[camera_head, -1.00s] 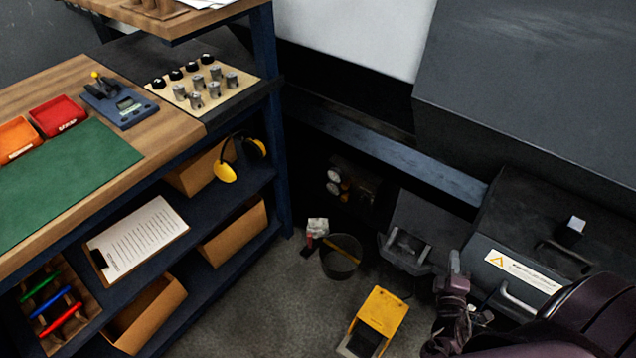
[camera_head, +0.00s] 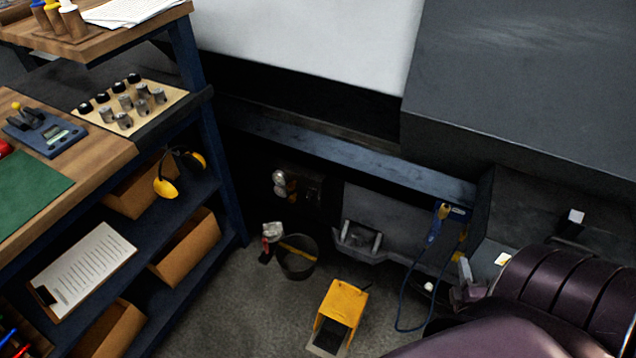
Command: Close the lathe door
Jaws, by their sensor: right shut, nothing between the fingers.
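The lathe fills the upper right, with a pale panel (camera_head: 320,40) and a large dark grey slanted cover (camera_head: 530,90) beside it. I cannot tell for sure which of these is the door or how far it stands open. My right gripper (camera_head: 465,272) is at the lower right, low in front of the machine's lower dark housing (camera_head: 500,210). It is shut and empty, and its wrist is partly hidden behind my purple arm. It appears well below the slanted cover and apart from it. My left gripper is not in view.
A workbench (camera_head: 95,170) with shelves stands at the left. A yellow pedal box (camera_head: 343,305) and a dark bucket (camera_head: 297,257) are on the floor. A blue tool (camera_head: 436,224) with a hanging cable is at the lathe front. Bare floor (camera_head: 240,310) lies between bench and pedal.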

